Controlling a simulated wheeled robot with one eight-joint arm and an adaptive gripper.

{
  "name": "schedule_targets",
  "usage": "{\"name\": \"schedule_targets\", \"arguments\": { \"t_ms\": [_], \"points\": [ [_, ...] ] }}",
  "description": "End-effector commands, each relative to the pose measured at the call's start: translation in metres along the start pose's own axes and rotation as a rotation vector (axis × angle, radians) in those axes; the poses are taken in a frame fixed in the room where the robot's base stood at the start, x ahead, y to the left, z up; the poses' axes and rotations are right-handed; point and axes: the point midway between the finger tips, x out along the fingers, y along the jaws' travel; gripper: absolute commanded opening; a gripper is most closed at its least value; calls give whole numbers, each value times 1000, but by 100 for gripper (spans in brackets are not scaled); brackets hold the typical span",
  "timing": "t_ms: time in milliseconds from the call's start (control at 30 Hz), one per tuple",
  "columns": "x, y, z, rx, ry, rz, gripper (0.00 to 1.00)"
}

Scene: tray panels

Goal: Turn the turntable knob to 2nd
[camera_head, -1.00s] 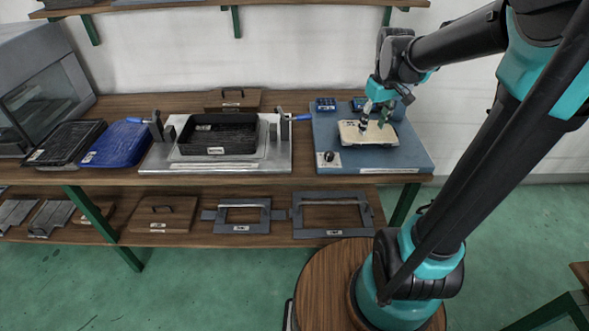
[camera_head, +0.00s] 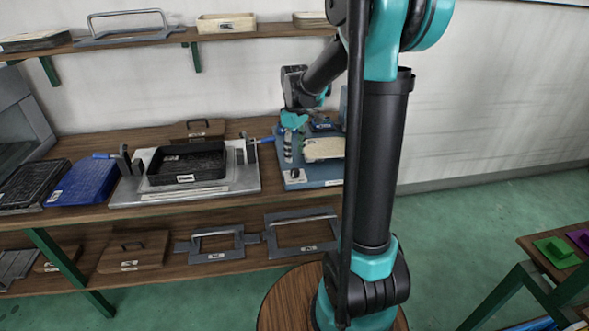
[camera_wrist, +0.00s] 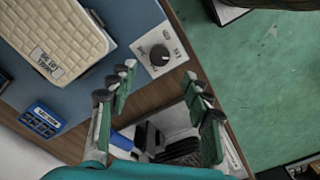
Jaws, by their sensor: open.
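The black turntable knob (camera_wrist: 159,55) sits on a white plate with markings too small to read, at the corner of a blue base (camera_wrist: 92,92). It is small in the head view (camera_head: 294,174), near the front left corner of the base. A cream ribbed tray (camera_wrist: 52,38) lies on the base beside the knob. My gripper (camera_wrist: 158,88) is open and empty, its fingers spread on either side of the view below the knob. In the head view my gripper (camera_head: 288,150) hangs fingers down above the base's left part, apart from the knob.
A black tray (camera_head: 187,163) on a metal fixture (camera_head: 128,190) with upright clamps stands left of the blue base. A blue box with dark buttons (camera_wrist: 44,118) sits on the base. My arm hides the base's right side in the head view.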

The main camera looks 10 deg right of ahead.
Motion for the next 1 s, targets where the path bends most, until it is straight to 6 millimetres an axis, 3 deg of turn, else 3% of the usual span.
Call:
{"name": "schedule_targets", "arguments": {
  "t_ms": [200,400,867,1000],
  "points": [
    [40,0,0,0,0,0,50],
    [65,0,0,0,0,0,50],
    [76,0,0,1,0,0,50],
    [76,0,0,1,0,0,32]
  ]
}}
